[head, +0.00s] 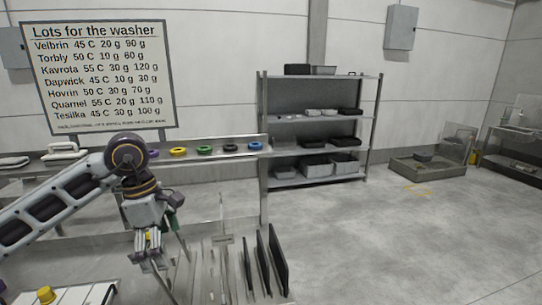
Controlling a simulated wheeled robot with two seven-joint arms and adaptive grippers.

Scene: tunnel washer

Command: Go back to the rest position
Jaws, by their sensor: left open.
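My left arm comes in from the left, and its gripper (150,262) points down in front of the bench at the lower left. Its fingers are apart and I see nothing held between them. My right gripper is not in the head view.
A rack of upright dark plates (278,262) stands just right of my left gripper. Coloured rings (204,149) lie on a shelf behind. A yellow knob (46,294) is at the lower left. A metal shelving unit (372,130) stands at the back.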

